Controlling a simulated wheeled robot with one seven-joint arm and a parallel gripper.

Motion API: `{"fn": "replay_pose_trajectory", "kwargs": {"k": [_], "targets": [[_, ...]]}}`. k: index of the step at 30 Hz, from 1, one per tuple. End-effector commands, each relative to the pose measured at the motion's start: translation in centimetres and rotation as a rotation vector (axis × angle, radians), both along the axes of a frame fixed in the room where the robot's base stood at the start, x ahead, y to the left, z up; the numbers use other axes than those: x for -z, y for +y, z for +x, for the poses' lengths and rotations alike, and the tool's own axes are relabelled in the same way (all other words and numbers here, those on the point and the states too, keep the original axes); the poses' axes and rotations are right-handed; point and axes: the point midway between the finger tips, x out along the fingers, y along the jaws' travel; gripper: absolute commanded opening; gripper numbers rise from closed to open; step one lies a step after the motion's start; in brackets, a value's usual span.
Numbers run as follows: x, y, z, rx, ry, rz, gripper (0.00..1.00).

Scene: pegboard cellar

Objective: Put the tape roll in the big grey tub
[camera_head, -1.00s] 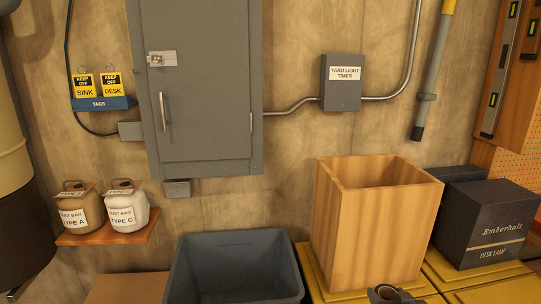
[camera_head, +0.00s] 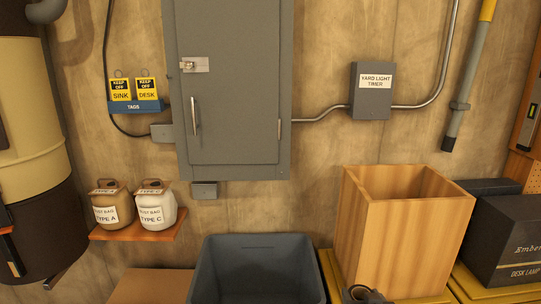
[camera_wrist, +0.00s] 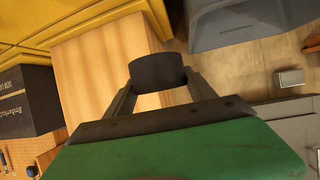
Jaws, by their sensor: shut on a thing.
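The tape roll is a dark ring (camera_head: 362,294) at the bottom edge of the head view, in front of the wooden bin. In the wrist view the dark roll (camera_wrist: 158,73) sits between the two fingers of my gripper (camera_wrist: 158,80), which is shut on it. The big grey tub (camera_head: 258,256) stands left of the roll in the head view, open at the top, its lower part cut off by the frame. The tub also shows at the upper right of the wrist view (camera_wrist: 235,25). The roll is outside the tub.
A tall open wooden bin (camera_head: 395,245) stands right of the tub, and a black desk lamp box (camera_head: 510,240) is further right. A cardboard-brown box top (camera_head: 148,285) lies left of the tub.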

Motion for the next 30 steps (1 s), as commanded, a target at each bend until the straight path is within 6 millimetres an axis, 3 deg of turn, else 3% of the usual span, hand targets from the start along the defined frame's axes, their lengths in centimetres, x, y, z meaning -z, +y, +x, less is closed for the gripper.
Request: {"fn": "replay_pose_trajectory", "kwargs": {"k": [3,9,14,25,28,30], "targets": [[0.3,-2.3,-0.7,0.089,-0.002,-0.001,0.20],[-0.8,-3.9,-1.3,0.169,-0.005,-0.001,0.20],[-2.6,-1.4,-0.9,0.119,-0.005,0.001,0.20],[-5.7,7.1,0.2,-0.066,-0.002,0.001,0.20],[-5.0,8.3,-0.2,-0.092,0.003,0.001,0.20],[-3.4,8.4,-1.3,-0.096,0.006,0.001,0.20]]}}
